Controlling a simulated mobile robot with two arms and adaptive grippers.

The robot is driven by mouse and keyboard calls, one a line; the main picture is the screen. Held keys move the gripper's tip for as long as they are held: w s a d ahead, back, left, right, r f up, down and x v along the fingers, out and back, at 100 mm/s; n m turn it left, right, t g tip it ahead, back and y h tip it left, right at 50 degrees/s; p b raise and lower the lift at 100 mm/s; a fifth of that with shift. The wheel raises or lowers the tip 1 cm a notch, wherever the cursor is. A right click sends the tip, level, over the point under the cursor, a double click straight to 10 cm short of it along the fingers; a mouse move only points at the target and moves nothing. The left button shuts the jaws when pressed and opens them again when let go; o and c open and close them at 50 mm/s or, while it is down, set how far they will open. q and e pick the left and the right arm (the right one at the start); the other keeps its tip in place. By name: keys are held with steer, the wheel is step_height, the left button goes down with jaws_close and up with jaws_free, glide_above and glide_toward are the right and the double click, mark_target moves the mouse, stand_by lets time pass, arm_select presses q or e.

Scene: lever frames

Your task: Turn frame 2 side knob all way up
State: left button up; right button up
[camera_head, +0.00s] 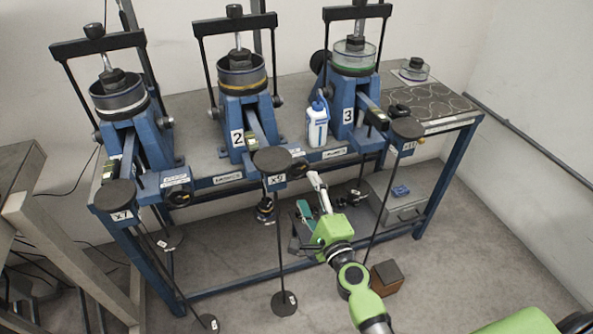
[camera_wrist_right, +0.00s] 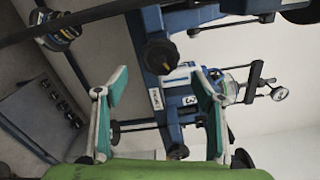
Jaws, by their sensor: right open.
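Frame 2 (camera_head: 237,115) is the middle blue lever frame, marked with a white "2". A black knob (camera_head: 298,166) is on the bench's front edge, right of the "x9" disc. What looks like the same black knob (camera_wrist_right: 160,56) shows in the right wrist view, beyond and roughly between the fingertips, apart from them. My right gripper (camera_head: 312,196) is open and empty, below and in front of that knob. Its green-padded fingers also show in the right wrist view (camera_wrist_right: 160,85). My left gripper is not in view.
Dark round discs (camera_head: 273,160) on rods stick out in front of the bench, near my right gripper. A white-and-blue bottle (camera_head: 317,123) stands between frame 2 and frame 3 (camera_head: 349,100). A grey box (camera_head: 397,205) is under the bench.

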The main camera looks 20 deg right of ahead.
mark_target(298, 171)
steer(key=w, duration=0.9)
steer(key=shift+w+a, duration=0.15)
steer(key=shift+w, duration=0.25)
steer(key=shift+c, duration=0.7)
steer(key=shift+f, duration=0.1)
steer(key=c, duration=1.4)
steer(key=shift+o, duration=0.2)
steer(key=m, duration=0.3)
steer(key=o, duration=1.5)
steer(key=shift+w, duration=0.1)
steer(key=shift+s+p, duration=0.35)
steer(key=shift+s, duration=2.7)
